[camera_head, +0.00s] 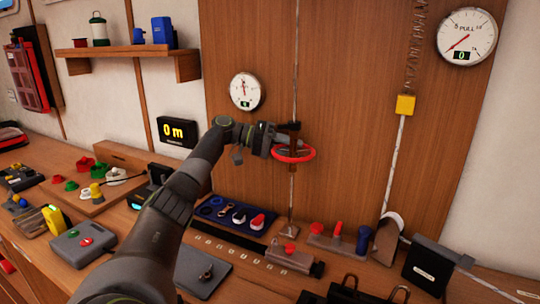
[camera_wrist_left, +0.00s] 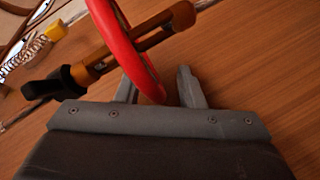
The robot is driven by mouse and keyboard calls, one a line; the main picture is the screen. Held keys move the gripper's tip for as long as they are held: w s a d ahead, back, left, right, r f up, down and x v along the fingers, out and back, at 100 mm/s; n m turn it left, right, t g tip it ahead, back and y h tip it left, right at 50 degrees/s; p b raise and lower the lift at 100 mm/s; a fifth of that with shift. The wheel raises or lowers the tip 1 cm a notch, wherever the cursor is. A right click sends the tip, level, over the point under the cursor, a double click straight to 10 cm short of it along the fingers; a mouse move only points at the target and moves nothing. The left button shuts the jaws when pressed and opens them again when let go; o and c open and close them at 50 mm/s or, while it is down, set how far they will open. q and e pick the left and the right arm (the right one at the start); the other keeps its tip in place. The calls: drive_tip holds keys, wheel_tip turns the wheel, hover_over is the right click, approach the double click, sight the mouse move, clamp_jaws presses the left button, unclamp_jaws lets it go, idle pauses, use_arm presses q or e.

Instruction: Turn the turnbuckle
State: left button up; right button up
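The turnbuckle is a bronze-brown body (camera_wrist_left: 150,38) with a slot and a dark end, fitted with a red ring (camera_head: 294,154). It sits on a thin upright line in front of the wooden panel in the head view. My left gripper (camera_head: 278,142) is at the ring's near left side. In the left wrist view the red ring (camera_wrist_left: 128,48) passes between the two fingers (camera_wrist_left: 158,88). The fingers stand apart, with a gap between the ring and the right finger, so the gripper is open around the ring. My right gripper is not in view.
A small round gauge (camera_head: 245,91) is left of the line, and a larger PULL gauge (camera_head: 467,37) is at top right. A second line carries a yellow block (camera_head: 405,105). Below lie a blue tool tray (camera_head: 232,215) and a clamp with red handle (camera_head: 290,256). A "0 m" display (camera_head: 177,131) stands left.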

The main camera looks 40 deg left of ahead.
use_arm(q)
drive_tip(key=shift+s+a+n+t+y, duration=0.1)
drive_tip(key=shift+s+n+t+y, duration=0.05)
drive_tip(key=shift+n+t+y, duration=0.15)
